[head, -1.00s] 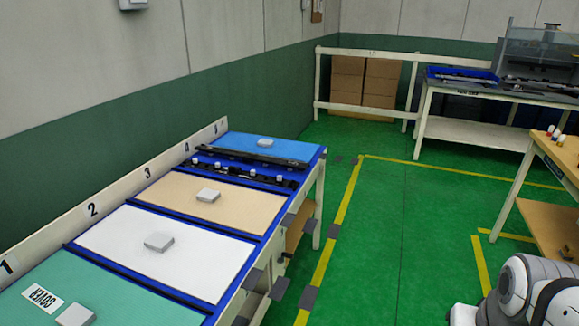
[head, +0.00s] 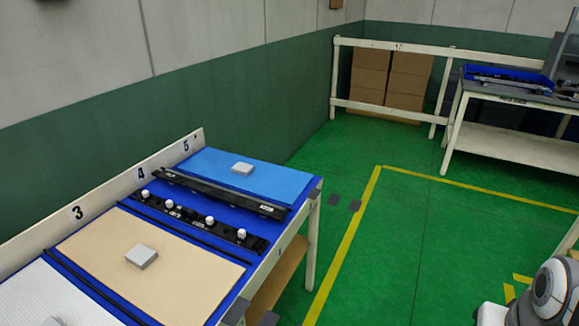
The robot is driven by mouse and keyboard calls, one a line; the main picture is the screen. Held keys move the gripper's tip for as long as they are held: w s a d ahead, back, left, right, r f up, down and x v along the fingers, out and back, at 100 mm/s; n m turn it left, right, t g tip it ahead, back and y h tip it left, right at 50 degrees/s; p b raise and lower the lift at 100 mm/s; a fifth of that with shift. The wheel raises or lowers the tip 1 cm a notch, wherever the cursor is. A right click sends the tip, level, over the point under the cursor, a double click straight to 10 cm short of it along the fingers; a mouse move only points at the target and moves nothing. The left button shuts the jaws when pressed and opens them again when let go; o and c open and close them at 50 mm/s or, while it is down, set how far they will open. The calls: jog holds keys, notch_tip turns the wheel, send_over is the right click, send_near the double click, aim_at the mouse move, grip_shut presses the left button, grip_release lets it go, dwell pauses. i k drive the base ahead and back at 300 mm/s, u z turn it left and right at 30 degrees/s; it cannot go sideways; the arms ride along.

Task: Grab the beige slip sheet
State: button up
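The beige slip sheet (head: 185,272) lies flat in the slot marked 3 on the blue-topped table at the lower left. A small light grey block (head: 141,256) sits on the middle of the sheet. A white and grey part of my arm shows at the lower right corner. My gripper is not clearly in view.
A white sheet (head: 45,300) lies nearer, and a blue sheet (head: 255,175) with a block lies at the far end. Black trim parts (head: 205,220) with white knobs lie between. Green floor (head: 400,250) is open right of the table.

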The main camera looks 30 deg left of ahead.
aim_at(175, 281)
jog(key=i, duration=1.95)
jog(key=u, duration=3.7)
jog(key=i, duration=1.05)
jog(key=z, duration=0.1)
